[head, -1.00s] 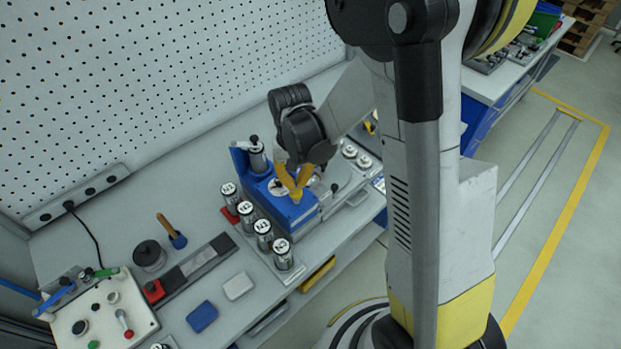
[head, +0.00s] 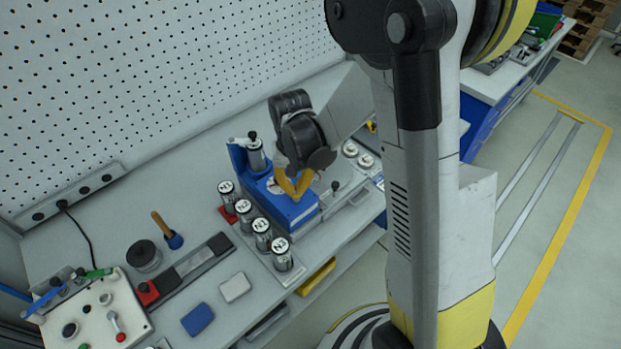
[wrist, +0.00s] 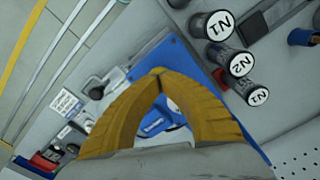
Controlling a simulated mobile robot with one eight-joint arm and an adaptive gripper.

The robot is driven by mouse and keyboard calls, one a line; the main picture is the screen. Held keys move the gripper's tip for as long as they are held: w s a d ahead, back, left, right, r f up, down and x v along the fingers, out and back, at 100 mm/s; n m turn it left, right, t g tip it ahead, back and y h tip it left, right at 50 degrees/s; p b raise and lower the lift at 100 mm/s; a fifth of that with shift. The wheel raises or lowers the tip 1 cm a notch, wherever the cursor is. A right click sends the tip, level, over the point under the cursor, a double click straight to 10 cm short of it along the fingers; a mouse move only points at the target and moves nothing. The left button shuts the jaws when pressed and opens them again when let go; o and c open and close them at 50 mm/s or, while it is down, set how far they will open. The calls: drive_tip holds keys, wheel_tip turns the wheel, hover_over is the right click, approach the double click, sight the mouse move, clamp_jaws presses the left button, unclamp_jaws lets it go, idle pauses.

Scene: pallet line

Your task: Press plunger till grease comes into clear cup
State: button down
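A blue dispenser unit (head: 297,212) sits on the bench, with an upright metal cylinder topped by a black knob (head: 252,136) at its back left. This may be the plunger; I cannot tell for sure. My gripper (head: 295,198), with yellow fingers, is over the blue unit's top, to the right of the cylinder. In the wrist view my gripper (wrist: 158,70) has its fingertips together, with nothing seen between them. The blue unit (wrist: 178,52) shows behind and between the fingers. I cannot make out a clear cup or any grease.
Several labelled metal canisters (head: 262,236) stand in a row in front of the unit. A second black knob (head: 335,186) rises to its right. A brush (head: 168,232), a black spool (head: 144,256) and a blue block (head: 198,319) lie left. A pegboard (head: 150,90) backs the bench.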

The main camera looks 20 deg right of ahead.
drive_tip(key=shift+f+b, duration=0.9)
drive_tip(key=shift+f, duration=0.1)
drive_tip(key=shift+r, duration=0.15)
drive_tip(key=shift+r+p, duration=3.05)
drive_tip(key=shift+r, duration=1.25)
drive_tip(key=shift+b, duration=0.35)
drive_tip(key=shift+s+b, duration=0.2)
drive_tip(key=shift+b, duration=0.4)
drive_tip(key=s+f+n+t+b, duration=0.2)
drive_tip(key=s+t+b, duration=0.5)
drive_tip(key=s+b, duration=0.5)
drive_tip(key=b, duration=0.5)
drive_tip(key=shift+s, duration=0.2)
